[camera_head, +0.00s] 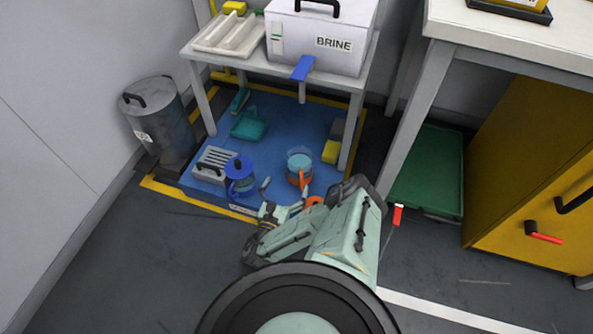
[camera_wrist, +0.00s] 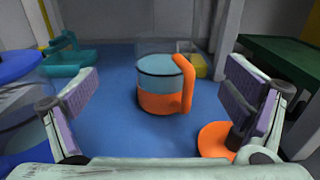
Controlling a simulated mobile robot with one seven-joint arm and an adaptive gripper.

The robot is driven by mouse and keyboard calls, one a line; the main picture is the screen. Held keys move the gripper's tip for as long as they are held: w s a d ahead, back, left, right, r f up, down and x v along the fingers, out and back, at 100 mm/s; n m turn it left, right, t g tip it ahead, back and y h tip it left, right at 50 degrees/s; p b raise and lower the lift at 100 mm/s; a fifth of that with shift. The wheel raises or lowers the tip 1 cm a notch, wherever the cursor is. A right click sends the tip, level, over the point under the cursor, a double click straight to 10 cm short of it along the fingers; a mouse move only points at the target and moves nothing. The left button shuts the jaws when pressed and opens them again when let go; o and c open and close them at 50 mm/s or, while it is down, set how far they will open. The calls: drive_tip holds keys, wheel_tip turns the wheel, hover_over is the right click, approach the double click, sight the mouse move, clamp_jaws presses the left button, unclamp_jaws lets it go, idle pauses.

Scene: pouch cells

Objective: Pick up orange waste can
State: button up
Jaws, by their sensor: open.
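The orange waste can (camera_head: 299,169) is a clear jug with an orange base and an orange handle, holding bluish contents. It stands upright on the blue mat (camera_head: 275,118) under the small table. In the wrist view the can (camera_wrist: 160,95) stands ahead, between my two fingers, with its handle on the right. My gripper (camera_wrist: 163,92) is open and empty, its purple pads apart from the can on both sides. In the head view my gripper (camera_head: 284,200) is low at the mat's front edge, partly hidden by my arm. An orange disc, perhaps a lid (camera_wrist: 215,140), lies by the right finger.
A blue-lidded jug (camera_head: 240,180) stands left of the can, near my left finger. A grey slotted rack (camera_head: 214,164), a teal dustpan (camera_head: 250,125) and a yellow block (camera_head: 331,152) are also on the mat. Table legs (camera_head: 352,130) stand close by.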

sight(296, 166)
drive_tip(key=b+x, duration=0.1)
drive_tip(key=x, duration=0.4)
drive_tip(key=b+x, duration=0.1)
drive_tip(key=x, duration=0.4)
drive_tip(key=shift+w+d+r, duration=0.1)
drive_tip(key=shift+d+r, duration=0.05)
drive_tip(key=shift+d, duration=0.15)
drive_tip(key=c, duration=2)
